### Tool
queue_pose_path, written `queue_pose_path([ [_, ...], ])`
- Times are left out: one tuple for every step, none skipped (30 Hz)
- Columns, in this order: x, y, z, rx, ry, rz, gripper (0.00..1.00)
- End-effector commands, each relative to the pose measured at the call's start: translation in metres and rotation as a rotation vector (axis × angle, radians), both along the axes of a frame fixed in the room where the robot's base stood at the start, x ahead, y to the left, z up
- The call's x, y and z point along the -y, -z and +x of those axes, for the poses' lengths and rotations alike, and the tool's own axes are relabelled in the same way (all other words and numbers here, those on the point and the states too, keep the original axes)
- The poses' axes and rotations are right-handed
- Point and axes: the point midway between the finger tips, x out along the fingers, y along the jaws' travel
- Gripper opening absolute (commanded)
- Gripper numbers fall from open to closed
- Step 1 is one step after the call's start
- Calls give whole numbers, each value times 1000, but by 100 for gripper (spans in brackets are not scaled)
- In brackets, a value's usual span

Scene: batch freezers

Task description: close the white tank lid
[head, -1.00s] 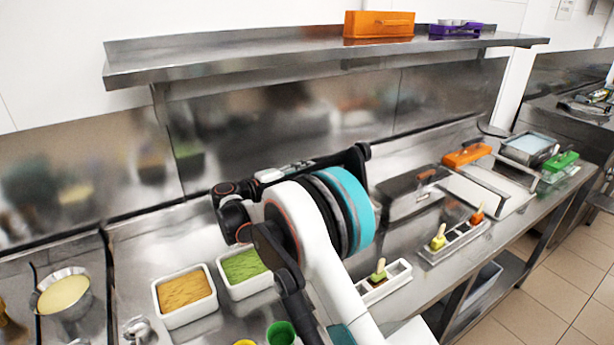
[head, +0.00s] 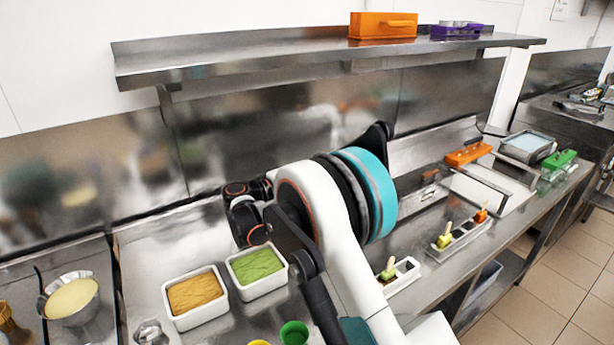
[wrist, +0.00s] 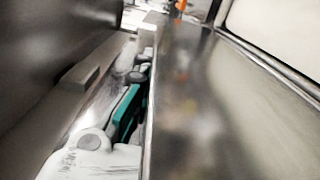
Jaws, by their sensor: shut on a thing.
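The white tank (head: 488,194) is set in the counter at the right of the head view, with a pale top and a metal bar across it. My gripper (head: 380,137) shows only as a dark part behind my teal arm joint, left of the tank. Its fingertips and its grip are hidden there. In the wrist view a large steel panel (wrist: 215,110) fills the right and a dark blurred slab covers the left. I cannot tell clearly which surface is the lid or how far it is tilted.
An orange block (head: 468,153) lies behind the tank. White trays of orange (head: 194,297) and green (head: 257,267) food stand at front left. Molds with popsicles (head: 458,238) line the front edge. A steel shelf (head: 300,60) hangs above.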

Motion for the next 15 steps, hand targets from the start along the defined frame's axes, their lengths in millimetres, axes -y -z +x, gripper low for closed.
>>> queue_pose_path([
  [7, -1, -4, 34, 2, 24, 0],
  [10, -2, -6, 57, 2, 40, 0],
  [13, -3, -8, 90, 2, 62, 0],
  [15, -4, -10, 112, 2, 78, 0],
  [17, -5, -12, 136, 1, 95, 0],
  [19, -6, -15, 169, 1, 116, 0],
  [20, -6, -17, 192, 1, 132, 0],
  [22, -6, -20, 215, 1, 148, 0],
  [24, -7, -23, 247, 1, 170, 0],
  [25, -7, -25, 271, 1, 185, 0],
  [27, -7, -27, 295, 1, 202, 0],
  [29, -8, -30, 326, 1, 223, 0],
  [30, -8, -32, 350, 1, 239, 0],
  [32, -8, -35, 373, 1, 255, 0],
  [34, -7, -38, 405, 1, 276, 0],
])
